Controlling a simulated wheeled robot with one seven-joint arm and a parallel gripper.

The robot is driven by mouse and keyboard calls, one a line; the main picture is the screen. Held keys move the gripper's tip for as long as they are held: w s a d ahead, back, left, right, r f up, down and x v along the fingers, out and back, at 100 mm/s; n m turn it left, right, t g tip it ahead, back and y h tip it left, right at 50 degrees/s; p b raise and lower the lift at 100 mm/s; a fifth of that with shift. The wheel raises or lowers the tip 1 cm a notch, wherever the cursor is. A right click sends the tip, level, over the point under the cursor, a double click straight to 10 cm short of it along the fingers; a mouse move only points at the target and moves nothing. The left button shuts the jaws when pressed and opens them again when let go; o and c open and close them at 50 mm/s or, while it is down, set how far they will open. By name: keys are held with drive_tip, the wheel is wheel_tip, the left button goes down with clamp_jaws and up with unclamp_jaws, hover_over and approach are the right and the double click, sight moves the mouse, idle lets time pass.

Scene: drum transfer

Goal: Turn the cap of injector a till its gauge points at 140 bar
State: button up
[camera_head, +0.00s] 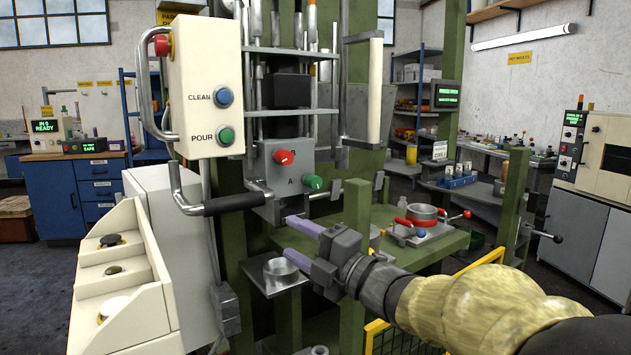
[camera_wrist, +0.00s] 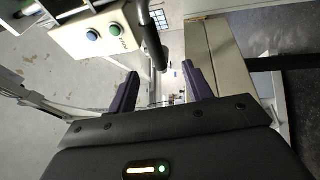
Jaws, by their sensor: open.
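I cannot make out injector a, its cap or a gauge pointer for certain in either view. A grey box (camera_head: 288,172) on the green machine carries a red knob (camera_head: 284,157) and a green knob (camera_head: 313,182), with a letter A beside the green one. My gripper (camera_head: 293,239) is open and empty, its two purple fingers apart and pointing left, in front of the machine and below that box. The fingers also show in the wrist view (camera_wrist: 161,86), with nothing between them up close.
A cream control box (camera_head: 207,85) with CLEAN and POUR buttons hangs left of the machine. A black-gripped handle (camera_head: 236,203) juts out below it. A small grey cup on a plate (camera_head: 280,271) is under my fingers. A green shelf (camera_head: 432,246) with a red-ringed fixture stands behind my arm.

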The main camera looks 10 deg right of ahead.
drive_tip(key=d+f+m+g+h, duration=0.1)
drive_tip(key=d+f+m+h, duration=0.25)
drive_tip(key=f+m, duration=0.2)
drive_tip(key=w+d+f+m+h, duration=0.1)
drive_tip(key=d+f+m+h, duration=0.1)
drive_tip(key=f+m+h, duration=0.4)
drive_tip(key=d+f+m+g+h, duration=0.1)
drive_tip(key=d+f+m+h, duration=0.1)
drive_tip(key=f+m, duration=0.4)
drive_tip(key=s+a+f+m+g+h, duration=0.1)
drive_tip(key=s+f+m+g, duration=0.8)
drive_tip(key=s+f, duration=0.7)
drive_tip(key=shift+s+g+h, duration=0.35)
drive_tip(key=shift+s+g, duration=0.2)
drive_tip(key=shift+g, duration=0.15)
drive_tip(key=c, duration=0.3)
drive_tip(key=shift+w, duration=0.1)
